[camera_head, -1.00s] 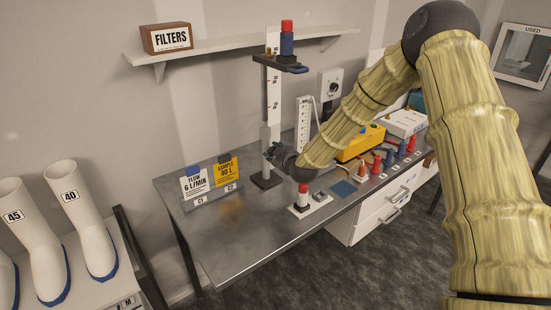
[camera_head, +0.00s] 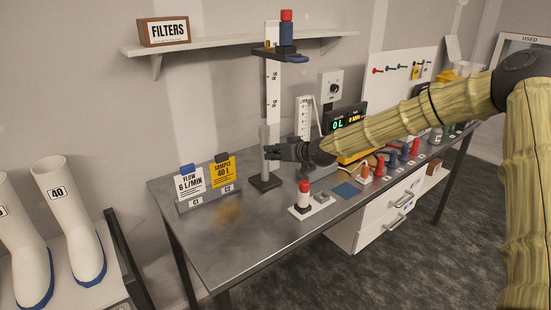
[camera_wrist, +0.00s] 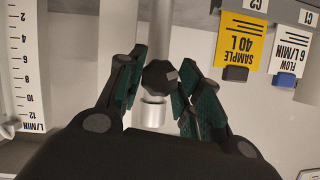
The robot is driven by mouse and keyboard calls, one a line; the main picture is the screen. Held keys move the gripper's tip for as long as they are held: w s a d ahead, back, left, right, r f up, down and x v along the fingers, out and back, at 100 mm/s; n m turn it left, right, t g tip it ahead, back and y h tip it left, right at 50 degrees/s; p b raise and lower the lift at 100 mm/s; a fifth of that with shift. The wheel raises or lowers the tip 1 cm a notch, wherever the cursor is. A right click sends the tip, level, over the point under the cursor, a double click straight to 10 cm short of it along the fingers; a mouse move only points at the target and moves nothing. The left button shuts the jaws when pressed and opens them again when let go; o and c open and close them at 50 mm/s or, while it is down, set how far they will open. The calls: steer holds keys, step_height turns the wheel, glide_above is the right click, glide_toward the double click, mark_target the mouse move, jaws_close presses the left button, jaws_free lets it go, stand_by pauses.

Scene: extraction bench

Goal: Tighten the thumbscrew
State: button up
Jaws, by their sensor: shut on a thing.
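The thumbscrew (camera_wrist: 158,76) is a dark lobed knob with a small grey mark, on the pale upright post in the wrist view. My gripper (camera_wrist: 160,80) has its green-padded fingers on either side of the knob, shut on it. In the head view my gripper (camera_head: 271,152) is at the lower part of the stand's post (camera_head: 264,136), above its dark base (camera_head: 265,182). The knob itself is hidden there. Higher up, the stand's dark arm (camera_head: 284,55) carries a blue and red cartridge (camera_head: 286,28).
Yellow (camera_head: 222,171) and white (camera_head: 189,182) cards stand left of the post. A red-topped cartridge (camera_head: 304,195) stands in front, near the bench edge. A scale (camera_head: 304,118), a display box (camera_head: 347,117) and several coloured cartridges are to the right. The front left bench top (camera_head: 235,235) is clear.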

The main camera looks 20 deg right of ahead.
steer(key=shift+d+m+b, duration=0.1)
steer(key=shift+m+b, duration=0.2)
steer(key=shift+b, duration=0.1)
steer(key=o, duration=1)
steer(key=shift+r, duration=0.1)
steer(key=shift+v, duration=5.9)
steer(key=shift+d, duration=0.15)
